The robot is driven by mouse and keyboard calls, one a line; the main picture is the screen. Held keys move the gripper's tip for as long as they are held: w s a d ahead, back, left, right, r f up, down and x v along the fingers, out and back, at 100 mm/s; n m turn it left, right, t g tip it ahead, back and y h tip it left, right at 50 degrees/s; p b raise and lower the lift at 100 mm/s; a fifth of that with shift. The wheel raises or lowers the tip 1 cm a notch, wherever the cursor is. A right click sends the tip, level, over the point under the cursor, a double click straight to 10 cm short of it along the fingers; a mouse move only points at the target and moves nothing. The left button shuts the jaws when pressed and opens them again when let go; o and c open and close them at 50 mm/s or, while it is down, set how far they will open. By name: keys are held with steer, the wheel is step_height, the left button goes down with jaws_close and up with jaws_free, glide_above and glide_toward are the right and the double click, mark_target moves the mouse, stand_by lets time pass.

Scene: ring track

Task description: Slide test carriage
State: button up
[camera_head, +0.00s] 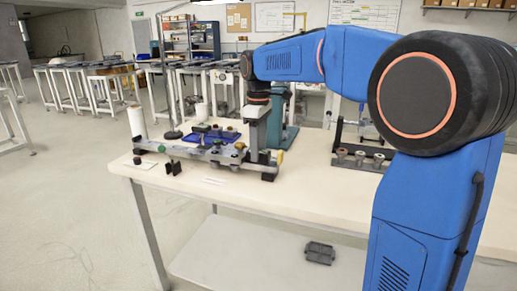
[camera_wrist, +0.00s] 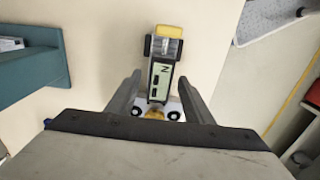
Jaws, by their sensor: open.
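A grey rail (camera_head: 195,154) lies along the front of the white table, on dark feet, with a yellow cap at its right end. Several small dark and brass knobs stand on it; I cannot tell which part is the test carriage. My gripper (camera_wrist: 160,92) points down over the rail's right part, jaws open. In the wrist view the rail (camera_wrist: 160,78) runs between the fingers, its yellow-capped end (camera_wrist: 169,32) beyond them. A white piece with two black rounds and a brass knob (camera_wrist: 155,113) shows near the palm, partly hidden by it. No finger clearly touches anything.
A teal stand (camera_head: 287,120) is close behind my gripper and also shows in the wrist view (camera_wrist: 32,70). A blue tray (camera_head: 212,136) and a white cylinder (camera_head: 137,122) are on the left of the table (camera_head: 310,195). A dark rack (camera_head: 362,158) is at right.

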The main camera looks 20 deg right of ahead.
steer(key=shift+f, duration=0.1)
jaws_close()
steer(key=w+a, duration=0.3)
steer(key=a, duration=0.1)
steer(key=w+a, duration=0.3)
steer(key=a, duration=0.2)
steer(key=w+a, duration=0.4)
steer(key=shift+a, duration=0.35)
jaws_free()
step_height(320, 180, up, 18)
steer(key=shift+f, duration=0.25)
stand_by(0.4)
